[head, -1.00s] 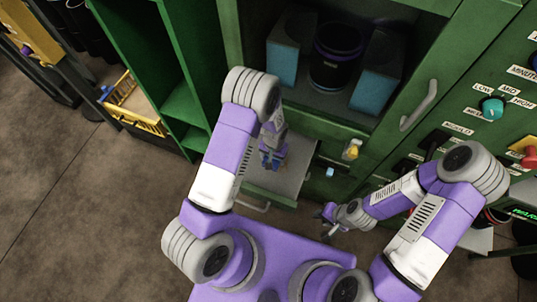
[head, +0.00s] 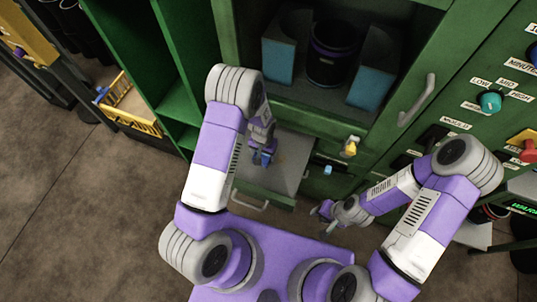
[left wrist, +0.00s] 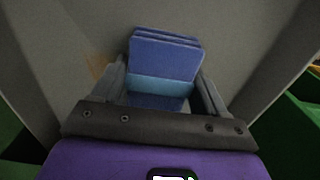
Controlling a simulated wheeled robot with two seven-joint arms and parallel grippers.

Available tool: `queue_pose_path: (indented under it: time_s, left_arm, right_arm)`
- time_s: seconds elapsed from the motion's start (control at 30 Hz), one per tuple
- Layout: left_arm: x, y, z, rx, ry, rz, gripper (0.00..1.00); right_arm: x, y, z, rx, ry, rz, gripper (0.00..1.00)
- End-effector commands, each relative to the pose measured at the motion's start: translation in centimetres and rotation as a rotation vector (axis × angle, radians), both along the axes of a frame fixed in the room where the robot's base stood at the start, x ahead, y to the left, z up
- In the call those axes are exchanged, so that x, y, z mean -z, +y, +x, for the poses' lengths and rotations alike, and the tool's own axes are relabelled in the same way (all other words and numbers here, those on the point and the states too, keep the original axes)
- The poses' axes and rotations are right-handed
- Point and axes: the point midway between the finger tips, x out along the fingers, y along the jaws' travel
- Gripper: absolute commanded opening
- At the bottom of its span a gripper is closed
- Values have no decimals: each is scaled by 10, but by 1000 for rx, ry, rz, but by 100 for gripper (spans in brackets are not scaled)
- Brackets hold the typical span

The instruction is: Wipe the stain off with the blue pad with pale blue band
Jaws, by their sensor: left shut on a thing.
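The blue pad with its pale blue band (left wrist: 160,84) is between the fingers of my left gripper (left wrist: 163,88) in the left wrist view. My left gripper is shut on it. In the head view, my left gripper (head: 262,150) reaches down into the open grey drawer (head: 285,178), with the blue pad (head: 262,158) low at its tip. A faint brownish stain (left wrist: 97,66) shows on the grey surface left of the pad in the left wrist view. I cannot tell whether the pad touches the surface. My right gripper (head: 326,215) is empty and looks open, right of the drawer.
The green cabinet (head: 300,112) stands above the drawer, with a dark canister (head: 331,50) between two blue-fronted blocks. A panel with knobs (head: 490,102) is at the right. A yellow basket (head: 135,115) stands at the left. Drawer walls surround my left gripper.

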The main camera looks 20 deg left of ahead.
Motion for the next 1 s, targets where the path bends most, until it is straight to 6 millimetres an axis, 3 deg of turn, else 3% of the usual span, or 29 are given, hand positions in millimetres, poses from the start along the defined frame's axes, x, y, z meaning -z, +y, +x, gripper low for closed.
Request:
queue_pose_path:
  time_s: [0.17,0.3,1.0]
  left_arm:
    - [0,14,1,4,1,0,45]
    - [-27,11,2,7,-2,-1,45]
    - [-82,9,2,11,-1,0,45]
  right_arm:
    - [2,0,0,0,0,0,36]
    - [-12,0,0,0,0,0,36]
    - [-51,0,0,0,0,0,36]
